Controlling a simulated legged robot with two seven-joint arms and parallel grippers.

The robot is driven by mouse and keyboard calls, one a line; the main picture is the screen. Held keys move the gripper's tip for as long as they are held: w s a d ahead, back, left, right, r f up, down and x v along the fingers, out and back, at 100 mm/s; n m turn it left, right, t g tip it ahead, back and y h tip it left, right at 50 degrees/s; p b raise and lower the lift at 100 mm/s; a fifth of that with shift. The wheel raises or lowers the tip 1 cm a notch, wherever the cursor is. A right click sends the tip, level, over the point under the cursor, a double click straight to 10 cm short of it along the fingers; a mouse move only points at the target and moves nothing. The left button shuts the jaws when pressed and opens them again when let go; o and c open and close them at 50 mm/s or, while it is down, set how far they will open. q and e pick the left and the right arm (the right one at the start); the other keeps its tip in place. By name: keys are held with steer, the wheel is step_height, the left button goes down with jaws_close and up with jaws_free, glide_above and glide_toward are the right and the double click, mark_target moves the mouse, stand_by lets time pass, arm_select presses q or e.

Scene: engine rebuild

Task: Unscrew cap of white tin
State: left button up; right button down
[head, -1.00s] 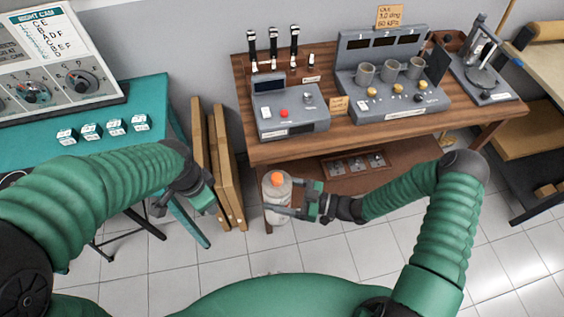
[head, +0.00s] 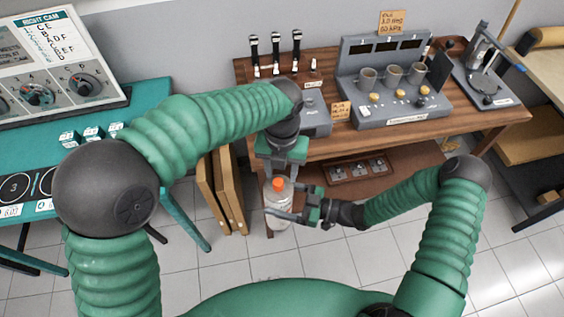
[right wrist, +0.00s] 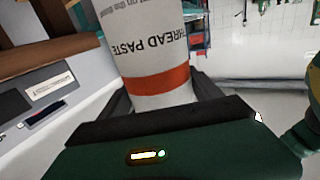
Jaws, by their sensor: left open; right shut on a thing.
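The white tin (head: 282,219) is held upright in the air, in front of the wooden bench. Its orange cap (head: 279,184) is on top. My right gripper (head: 290,214) is shut around the tin's body from the right. In the right wrist view the tin (right wrist: 152,45) shows lettering reading "THREAD PASTE" in part and an orange-red band, between the fingers. My left gripper (head: 281,172) is open and points down just above the cap, with its fingers near the cap's sides. I cannot tell whether they touch it.
The wooden bench (head: 440,140) behind carries a grey console with cups (head: 392,112), a grey unit partly hidden by my left arm, and a stand (head: 487,68). A teal table (head: 150,92) with small labelled boxes is at left. Wooden boards (head: 232,190) lean between them.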

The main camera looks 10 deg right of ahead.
mark_target(282, 181)
arm_select(q)
step_height(282, 181, down, 5)
steer(key=shift+r, duration=0.2)
steer(key=shift+c, duration=0.4)
steer(key=shift+d, duration=0.1)
jaws_close()
steer(key=shift+d, duration=0.1)
steer(key=shift+s, duration=0.1)
